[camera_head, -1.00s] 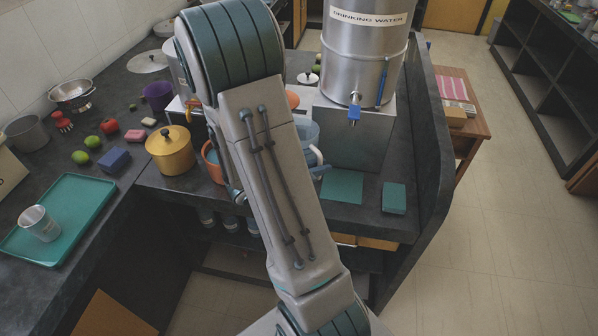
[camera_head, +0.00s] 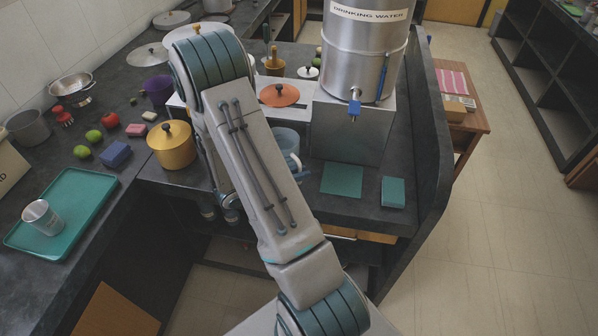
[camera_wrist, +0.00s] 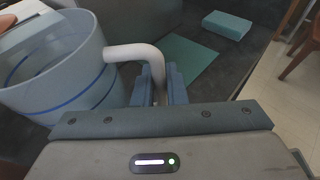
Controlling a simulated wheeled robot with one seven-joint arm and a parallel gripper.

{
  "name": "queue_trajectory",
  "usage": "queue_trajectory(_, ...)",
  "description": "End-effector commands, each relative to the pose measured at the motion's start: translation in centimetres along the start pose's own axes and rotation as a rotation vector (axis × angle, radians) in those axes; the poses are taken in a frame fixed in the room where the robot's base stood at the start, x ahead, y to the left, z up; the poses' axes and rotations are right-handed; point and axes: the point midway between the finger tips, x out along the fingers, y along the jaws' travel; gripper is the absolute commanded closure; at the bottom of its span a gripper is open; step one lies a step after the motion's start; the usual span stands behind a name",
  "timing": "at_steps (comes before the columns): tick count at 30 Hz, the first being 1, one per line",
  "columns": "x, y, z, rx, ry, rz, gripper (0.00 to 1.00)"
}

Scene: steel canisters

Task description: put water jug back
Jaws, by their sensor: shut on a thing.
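The water jug (camera_head: 288,142) is pale blue and partly hidden behind my arm in the head view. In the wrist view the jug (camera_wrist: 62,75) has blue bands and a white handle (camera_wrist: 135,52). My gripper (camera_wrist: 159,78) is shut on the handle, with one finger on each side of it. A flat teal mat (camera_head: 342,181) lies on the dark counter to the right of the jug. It also shows in the wrist view (camera_wrist: 190,58). The jug's base is hidden, so I cannot tell its height over the counter.
A steel drinking water canister (camera_head: 364,55) with a blue tap (camera_head: 354,110) stands on a grey stand behind the mat. A teal block (camera_head: 393,192) lies right of the mat. A yellow pot (camera_head: 172,150) and a teal tray (camera_head: 65,212) are at left. A raised edge (camera_head: 432,150) bounds the counter's right.

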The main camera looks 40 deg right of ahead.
Motion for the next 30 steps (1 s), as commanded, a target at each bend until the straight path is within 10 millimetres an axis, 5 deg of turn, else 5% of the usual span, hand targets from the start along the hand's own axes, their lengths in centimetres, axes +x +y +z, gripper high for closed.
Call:
queue_trajectory(11, 0.1, 0.0, -0.4, 0.002, -0.002, 0.001, 1.00)
queue_trajectory(14, 0.1, 0.0, -0.3, 0.000, -0.001, 0.000, 0.69)
queue_trajectory(15, 0.1, 0.0, -0.3, 0.000, -0.001, 0.000, 0.67)
queue_trajectory(26, 0.0, 0.0, 0.2, 0.000, 0.000, 0.000, 0.67)
queue_trajectory(30, -2.2, 0.1, -0.1, 0.001, 0.000, 0.006, 0.67)
